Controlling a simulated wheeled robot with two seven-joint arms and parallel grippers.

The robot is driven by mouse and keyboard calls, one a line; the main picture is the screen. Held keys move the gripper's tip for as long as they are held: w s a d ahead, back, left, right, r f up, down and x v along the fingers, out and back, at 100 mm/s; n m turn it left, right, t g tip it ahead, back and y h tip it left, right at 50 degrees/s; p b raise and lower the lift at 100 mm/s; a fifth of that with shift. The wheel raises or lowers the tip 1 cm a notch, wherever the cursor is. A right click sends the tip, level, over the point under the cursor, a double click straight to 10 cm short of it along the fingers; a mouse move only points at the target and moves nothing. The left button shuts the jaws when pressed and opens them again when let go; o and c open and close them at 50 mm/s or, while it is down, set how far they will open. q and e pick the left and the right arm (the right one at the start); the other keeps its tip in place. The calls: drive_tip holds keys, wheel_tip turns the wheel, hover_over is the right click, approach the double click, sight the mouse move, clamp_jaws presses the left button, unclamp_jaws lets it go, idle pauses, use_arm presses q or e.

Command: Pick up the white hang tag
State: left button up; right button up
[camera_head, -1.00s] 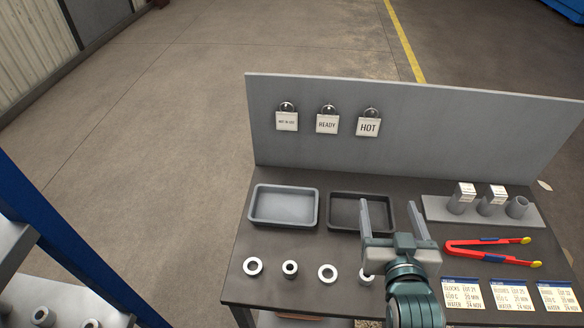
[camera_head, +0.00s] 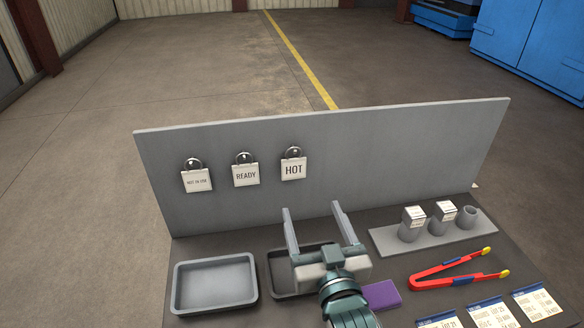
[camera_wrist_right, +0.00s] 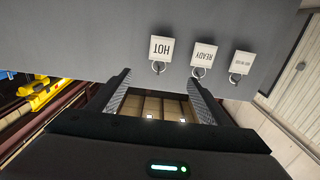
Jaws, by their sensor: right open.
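Three white hang tags hang by round rings on the grey upright panel (camera_head: 400,150): one with small print, perhaps NOT IN USE (camera_head: 197,181), one reading READY (camera_head: 246,176) and one reading HOT (camera_head: 294,170). The right wrist view shows them upside down: HOT (camera_wrist_right: 161,48), READY (camera_wrist_right: 204,55) and the small-print one (camera_wrist_right: 242,63). My right gripper (camera_head: 311,208) is open and empty, its fingers pointing toward the panel, below and slightly right of the HOT tag. In the wrist view the gripper (camera_wrist_right: 160,78) is apart from all tags. My left gripper is out of view.
On the bench below stand a grey tray (camera_head: 214,259) and a dark tray (camera_head: 280,275), partly hidden by my right gripper. A purple block (camera_head: 382,295), red tongs (camera_head: 450,270), printed cards (camera_head: 492,316) and a grey stand (camera_head: 385,240) with cups lie to the right.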

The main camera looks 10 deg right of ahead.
drive_tip(key=p, duration=0.4)
approach(294, 163)
drive_tip(key=w, duration=0.2)
drive_tip(key=shift+w+r, duration=0.1)
drive_tip(key=shift+w, duration=0.5)
drive_tip(key=shift+w+r+p, duration=0.1)
drive_tip(key=shift+w+p, duration=0.35)
drive_tip(key=shift+w, duration=0.1)
drive_tip(key=w+p, duration=0.1)
drive_tip(key=w, duration=0.2)
drive_tip(key=shift+w+f+p, duration=0.25)
drive_tip(key=shift+w+p, duration=0.1)
drive_tip(key=shift+w, duration=0.2)
drive_tip(key=shift+c, duration=0.4)
